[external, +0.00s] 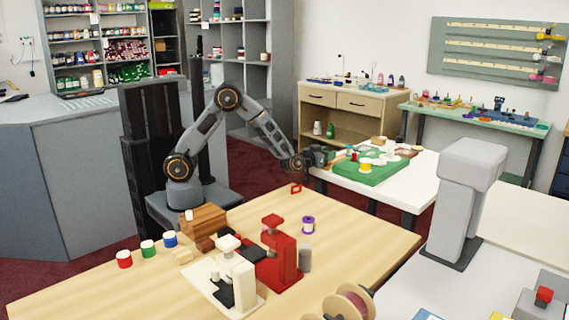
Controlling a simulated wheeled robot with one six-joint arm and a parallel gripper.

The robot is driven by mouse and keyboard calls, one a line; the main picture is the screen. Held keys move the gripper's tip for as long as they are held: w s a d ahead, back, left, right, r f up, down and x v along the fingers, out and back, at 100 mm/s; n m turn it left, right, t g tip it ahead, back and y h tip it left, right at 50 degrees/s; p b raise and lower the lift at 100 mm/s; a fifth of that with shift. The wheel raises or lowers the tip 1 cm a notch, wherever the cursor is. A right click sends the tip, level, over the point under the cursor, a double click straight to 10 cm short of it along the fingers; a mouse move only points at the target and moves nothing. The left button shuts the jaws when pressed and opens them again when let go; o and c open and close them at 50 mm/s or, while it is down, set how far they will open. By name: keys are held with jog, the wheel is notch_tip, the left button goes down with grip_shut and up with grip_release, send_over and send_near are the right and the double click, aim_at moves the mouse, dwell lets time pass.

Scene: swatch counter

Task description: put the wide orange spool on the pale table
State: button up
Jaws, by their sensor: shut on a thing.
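My gripper (328,154) is at the left edge of the white table (408,189), low over it. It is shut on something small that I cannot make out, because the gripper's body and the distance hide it. A wide spool with a yellow-orange band and white top (365,165) is on the green mat (372,176) on this white table, just right of the gripper and apart from it. I cannot tell whether it is the orange spool named. A smaller red spool (354,157) is close to the gripper.
A wooden table (345,240) in front carries red, green and blue spools at its left, a purple spool (308,225), a red machine (277,255), a white machine (235,275) and a large tan spool (350,303). A grey post (463,200) stands right. The white table's front right is clear.

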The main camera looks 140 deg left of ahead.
jog(key=shift+w, duration=0.35)
jog(key=shift+f+b, duration=0.35)
jog(key=o, duration=0.9)
jog(key=shift+r, duration=0.15)
jog(key=shift+p, duration=0.35)
